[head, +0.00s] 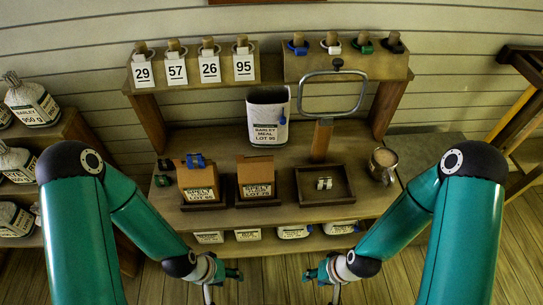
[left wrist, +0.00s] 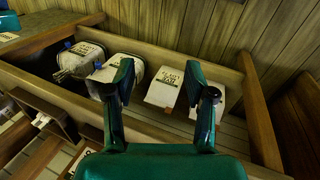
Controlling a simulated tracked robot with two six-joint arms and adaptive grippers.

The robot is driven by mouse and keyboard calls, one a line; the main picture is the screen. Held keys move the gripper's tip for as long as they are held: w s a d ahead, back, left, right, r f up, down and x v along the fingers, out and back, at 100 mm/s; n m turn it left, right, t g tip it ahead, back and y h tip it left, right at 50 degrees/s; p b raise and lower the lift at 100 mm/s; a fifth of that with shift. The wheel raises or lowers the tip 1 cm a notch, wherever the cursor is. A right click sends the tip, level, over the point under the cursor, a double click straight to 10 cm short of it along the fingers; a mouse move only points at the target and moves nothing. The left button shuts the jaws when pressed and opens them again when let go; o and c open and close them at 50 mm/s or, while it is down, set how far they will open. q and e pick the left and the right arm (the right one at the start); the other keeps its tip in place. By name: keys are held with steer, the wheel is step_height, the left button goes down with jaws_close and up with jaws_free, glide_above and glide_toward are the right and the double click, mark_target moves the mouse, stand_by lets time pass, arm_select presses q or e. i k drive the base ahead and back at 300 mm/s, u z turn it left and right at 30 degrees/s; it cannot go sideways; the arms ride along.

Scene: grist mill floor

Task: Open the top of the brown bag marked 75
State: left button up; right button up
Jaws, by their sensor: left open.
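Two brown bags stand side by side on the bench in the head view. The right brown bag (head: 255,176) has a folded top with no clip visible.
A white barley meal bag (head: 268,117) stands behind. A metal frame (head: 333,112) stands behind the tray. White bags (left wrist: 164,88) fill the lower shelf. Number tags (head: 193,68) hang on the rack.

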mark_target(256, 170)
steer(key=z, duration=0.05)
steer(key=k, duration=0.5)
steer(key=z, duration=0.8)
steer(key=i, duration=0.95)
steer(key=u, duration=0.55)
